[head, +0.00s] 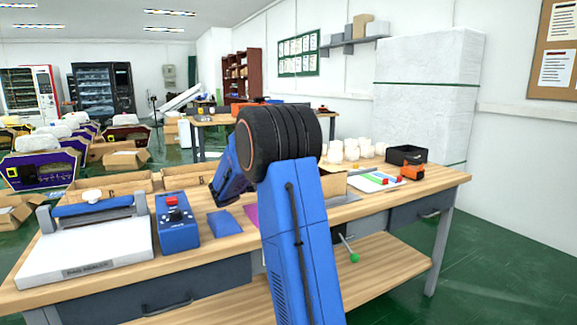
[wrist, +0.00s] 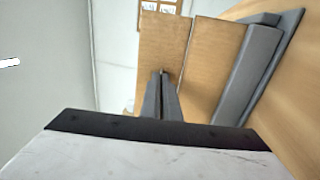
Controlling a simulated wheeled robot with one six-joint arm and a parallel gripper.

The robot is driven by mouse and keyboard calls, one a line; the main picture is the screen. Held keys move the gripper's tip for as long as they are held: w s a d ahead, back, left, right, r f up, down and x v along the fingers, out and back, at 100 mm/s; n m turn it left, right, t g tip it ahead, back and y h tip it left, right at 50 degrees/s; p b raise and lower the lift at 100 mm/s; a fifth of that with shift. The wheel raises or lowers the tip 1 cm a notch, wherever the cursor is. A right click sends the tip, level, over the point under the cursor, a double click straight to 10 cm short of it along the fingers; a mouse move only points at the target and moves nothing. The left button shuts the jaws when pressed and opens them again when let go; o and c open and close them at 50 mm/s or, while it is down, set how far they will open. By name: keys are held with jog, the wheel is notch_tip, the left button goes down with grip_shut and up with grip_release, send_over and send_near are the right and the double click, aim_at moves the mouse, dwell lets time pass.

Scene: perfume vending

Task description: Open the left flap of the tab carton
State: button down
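The tab carton is mostly hidden behind my blue arm in the head view; a brown piece (head: 333,184) that looks like part of it shows just right of the arm. In the wrist view, two tan cardboard panels stand side by side, a left panel (wrist: 160,45) and a right panel (wrist: 214,62), with a narrow seam between them. I cannot tell which is the left flap. My gripper (wrist: 160,76) has its two grey fingers close together, tips in front of the left panel's lower part. Nothing shows between them, and contact is unclear. The head view hides the gripper.
A grey fixture (wrist: 246,70) stands right of the panels on the wooden table. The workbench (head: 400,190) also holds a blue control box (head: 178,232), a white device with a blue bar (head: 88,255), a black bin (head: 406,155) and several white jars (head: 350,150). A green-knobbed lever (head: 354,258) hangs at the front.

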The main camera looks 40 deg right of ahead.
dwell(0.4)
jog(key=c, duration=2)
grip_release()
notch_tip(320, 180, up, 10)
jog(key=shift+a+f, duration=0.1)
jog(key=shift+f, duration=0.05)
